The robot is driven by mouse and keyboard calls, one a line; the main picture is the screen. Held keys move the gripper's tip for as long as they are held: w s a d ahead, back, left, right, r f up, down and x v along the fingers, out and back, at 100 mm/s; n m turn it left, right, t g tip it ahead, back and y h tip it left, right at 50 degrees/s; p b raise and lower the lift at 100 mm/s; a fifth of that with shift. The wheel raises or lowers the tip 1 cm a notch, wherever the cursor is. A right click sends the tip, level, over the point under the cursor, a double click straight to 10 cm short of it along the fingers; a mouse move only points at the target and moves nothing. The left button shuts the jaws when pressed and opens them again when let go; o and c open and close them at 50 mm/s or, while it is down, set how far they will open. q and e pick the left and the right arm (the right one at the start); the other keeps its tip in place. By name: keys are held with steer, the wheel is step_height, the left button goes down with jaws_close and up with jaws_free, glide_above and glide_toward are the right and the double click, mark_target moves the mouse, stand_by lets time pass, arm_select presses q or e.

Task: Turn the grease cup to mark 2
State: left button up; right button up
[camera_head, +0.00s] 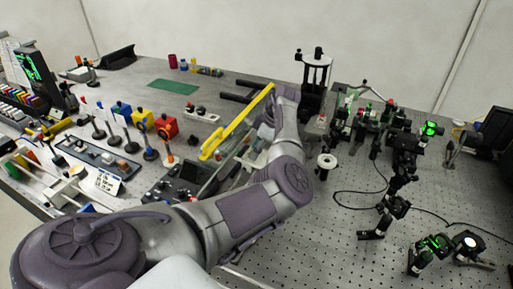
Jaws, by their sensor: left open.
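I cannot tell for certain which thing is the grease cup, and no mark 2 can be read. A round white disc with a dark centre (326,160) stands on a short dark post just right of my left forearm. A black upright frame with a pale round top and a dark knob (318,56) stands at the back, beyond my left wrist. My left gripper (231,89) seems to be the pair of dark fingers left of the wrist, apart and empty, over the back of the bench. Its base is partly hidden behind a long yellow bar (238,122). My right gripper is out of view.
Several optical mounts (368,115) crowd the right side, with a dark cable on the perforated bench (300,235). Coloured boxes (143,119) and small posts stand on the left. A green mat (174,86) lies at the back left. My left arm hides part of the bench's middle.

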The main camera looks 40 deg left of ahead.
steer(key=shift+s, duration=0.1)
arm_select(q)
jaws_close()
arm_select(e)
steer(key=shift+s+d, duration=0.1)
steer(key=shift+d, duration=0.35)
arm_select(q)
steer(key=m+p, duration=0.1)
steer(key=p, duration=0.2)
steer(key=shift+s+d+r+m+t, duration=0.15)
steer(key=shift+r+m+t, duration=0.2)
steer(key=shift+m+t, duration=0.05)
steer(key=shift+f+m+y, duration=0.1)
steer(key=shift+m+y, duration=0.2)
steer(key=shift+m, duration=0.1)
steer(key=shift+f+m+t+p, duration=0.15)
steer(key=shift+m+t+p, duration=0.15)
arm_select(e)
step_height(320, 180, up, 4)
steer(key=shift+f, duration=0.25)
arm_select(q)
jaws_free()
